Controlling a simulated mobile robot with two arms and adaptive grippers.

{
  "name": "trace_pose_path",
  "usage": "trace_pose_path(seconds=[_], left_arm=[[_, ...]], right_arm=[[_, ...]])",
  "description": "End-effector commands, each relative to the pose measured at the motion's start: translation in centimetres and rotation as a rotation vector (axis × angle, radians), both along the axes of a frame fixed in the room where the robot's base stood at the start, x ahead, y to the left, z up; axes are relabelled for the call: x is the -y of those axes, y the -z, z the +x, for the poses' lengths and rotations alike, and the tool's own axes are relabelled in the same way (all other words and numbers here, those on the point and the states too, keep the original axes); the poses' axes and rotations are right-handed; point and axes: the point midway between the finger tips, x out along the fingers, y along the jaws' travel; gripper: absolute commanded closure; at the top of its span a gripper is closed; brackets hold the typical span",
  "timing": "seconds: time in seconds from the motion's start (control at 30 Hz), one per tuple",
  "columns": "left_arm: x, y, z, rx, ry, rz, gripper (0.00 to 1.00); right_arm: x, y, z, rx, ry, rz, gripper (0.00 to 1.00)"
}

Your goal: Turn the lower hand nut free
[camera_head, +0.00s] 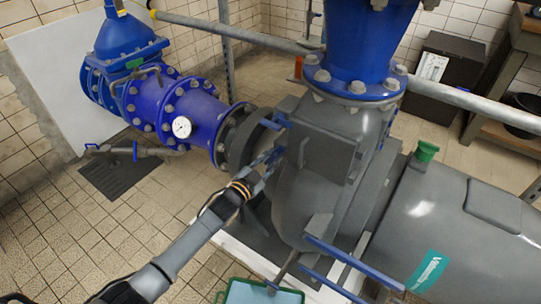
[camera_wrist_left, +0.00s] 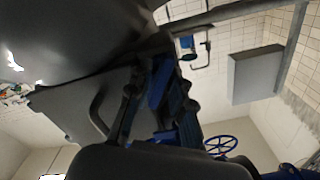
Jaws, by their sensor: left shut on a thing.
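My left gripper (camera_head: 268,166) reaches in from the lower left to the left side of the grey pump housing (camera_head: 300,200). Its jaws are shut on the lower hand nut, a blue bar-shaped piece that shows between the dark fingers in the left wrist view (camera_wrist_left: 160,84). In the head view the fingers largely hide this nut. Another blue hand nut (camera_head: 283,119) sits just above, on the housing beside the grey cover (camera_head: 326,153). My right gripper is not in view.
A blue flanged pipe with a white gauge (camera_head: 181,127) joins the pump from the left. A grey rail (camera_head: 240,33) crosses behind.

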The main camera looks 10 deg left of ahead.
Motion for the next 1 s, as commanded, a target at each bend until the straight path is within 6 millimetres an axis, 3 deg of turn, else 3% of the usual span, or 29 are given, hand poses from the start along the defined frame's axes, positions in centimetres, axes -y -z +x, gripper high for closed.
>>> trace_pose_path(seconds=[0.4,1.0], left_arm=[[0.0,0.1,-0.1,-0.142,0.0,-0.334,1.0],[0.0,0.2,-0.1,-0.226,-0.001,-0.541,1.0]], right_arm=[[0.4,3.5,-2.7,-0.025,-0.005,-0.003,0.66],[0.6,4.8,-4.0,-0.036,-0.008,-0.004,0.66]])
